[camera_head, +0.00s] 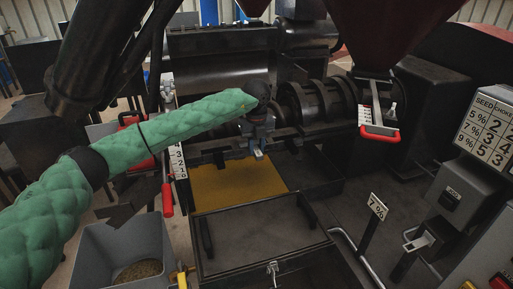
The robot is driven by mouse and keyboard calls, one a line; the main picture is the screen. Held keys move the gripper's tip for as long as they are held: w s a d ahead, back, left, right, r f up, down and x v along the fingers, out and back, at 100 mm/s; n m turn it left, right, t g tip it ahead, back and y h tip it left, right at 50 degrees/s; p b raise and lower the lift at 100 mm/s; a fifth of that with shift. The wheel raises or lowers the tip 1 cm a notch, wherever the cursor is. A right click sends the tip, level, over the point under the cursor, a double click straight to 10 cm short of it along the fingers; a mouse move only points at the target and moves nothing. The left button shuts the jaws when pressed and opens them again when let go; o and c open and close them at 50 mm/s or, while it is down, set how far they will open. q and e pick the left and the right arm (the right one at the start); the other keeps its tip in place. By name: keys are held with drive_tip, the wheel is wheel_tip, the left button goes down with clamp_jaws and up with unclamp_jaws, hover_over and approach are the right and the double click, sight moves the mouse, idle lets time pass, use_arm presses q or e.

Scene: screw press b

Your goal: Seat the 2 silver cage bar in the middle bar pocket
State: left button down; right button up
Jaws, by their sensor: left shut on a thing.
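My left gripper (260,142) is at the end of the green-sleeved arm, over the front of the press near the middle of the view. It is shut on a small silver bar (258,154), whose end shows just below the fingers. The bar is above the far edge of a tray of yellow-brown liquid or cake. Most of the bar is hidden by the gripper. The dark press barrel with its screw flights (318,98) is right behind and to the right of the gripper. I cannot make out the middle bar pocket. My right gripper is not in view.
A yellow-brown tray (225,188) lies below the gripper, with a grey tray (255,230) in front. A red-handled lever (167,198) stands at left, and a red-handled gate (380,132) hangs under the hopper at right. A grey bin (120,248) sits front left.

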use_arm(q)
drive_tip(key=shift+f, duration=0.25)
drive_tip(key=c, duration=1.1)
unclamp_jaws()
drive_tip(key=shift+r, duration=0.1)
wheel_tip(320, 180, up, 7)
drive_tip(key=b, duration=0.3)
drive_tip(key=shift+r, duration=0.4)
